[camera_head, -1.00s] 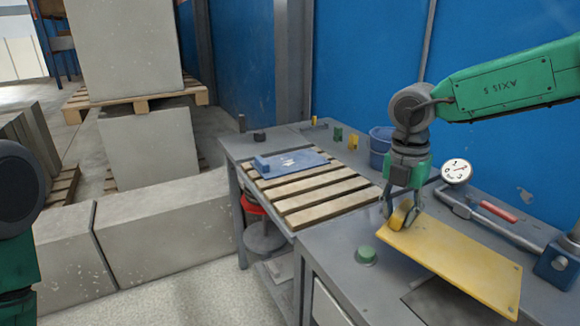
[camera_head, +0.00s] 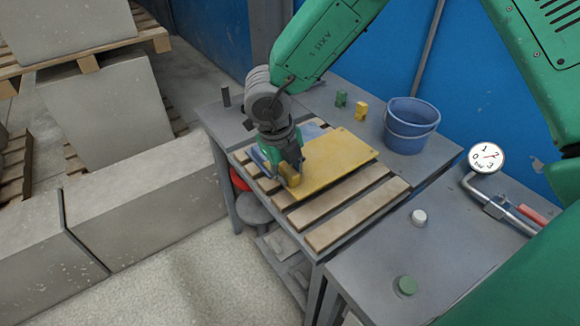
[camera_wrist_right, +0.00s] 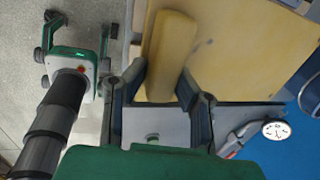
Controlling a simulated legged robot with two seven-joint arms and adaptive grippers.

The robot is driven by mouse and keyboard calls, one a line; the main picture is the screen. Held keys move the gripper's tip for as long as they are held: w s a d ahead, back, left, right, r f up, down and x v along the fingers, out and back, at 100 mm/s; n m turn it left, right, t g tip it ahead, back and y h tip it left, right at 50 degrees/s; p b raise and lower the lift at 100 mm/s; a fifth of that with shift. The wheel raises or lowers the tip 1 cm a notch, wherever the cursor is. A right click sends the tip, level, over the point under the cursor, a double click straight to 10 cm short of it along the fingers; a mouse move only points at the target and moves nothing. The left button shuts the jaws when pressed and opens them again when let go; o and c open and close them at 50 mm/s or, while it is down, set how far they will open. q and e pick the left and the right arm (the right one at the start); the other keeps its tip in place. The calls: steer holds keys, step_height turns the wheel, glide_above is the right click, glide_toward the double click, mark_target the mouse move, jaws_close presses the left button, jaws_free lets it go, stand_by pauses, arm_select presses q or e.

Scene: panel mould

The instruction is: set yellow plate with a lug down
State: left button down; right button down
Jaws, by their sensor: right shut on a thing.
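The yellow plate (camera_head: 338,158) is over the slatted wooden pallet (camera_head: 325,229) on the far bench. Its raised lug (camera_wrist_right: 170,48) is between the fingers of my right gripper (camera_head: 290,176), which is shut on it. The plate looks about level; I cannot tell whether it touches the slats. A blue plate (camera_head: 259,160) shows partly behind my gripper and the yellow plate, which hide most of it. In the right wrist view the yellow plate (camera_wrist_right: 245,45) extends to the right of the lug.
A blue bucket (camera_head: 410,127) stands right of the pallet, with small green (camera_head: 341,99) and yellow (camera_head: 361,110) blocks behind. The near bench holds a white knob (camera_head: 419,217), a green knob (camera_head: 405,286) and a gauge wrench (camera_head: 488,158). The front slats are bare.

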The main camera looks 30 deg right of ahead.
glide_above(291, 206)
steer(key=f, duration=0.4)
steer(key=shift+a+f, duration=0.2)
steer(key=shift+f, duration=0.05)
steer(key=shift+a+f, duration=0.3)
steer(key=shift+f, duration=0.25)
step_height(291, 206, down, 3)
steer(key=shift+a+r, duration=0.1)
steer(key=c, duration=1.3)
jaws_free()
steer(key=shift+d, duration=0.3)
steer(key=v, duration=1.2)
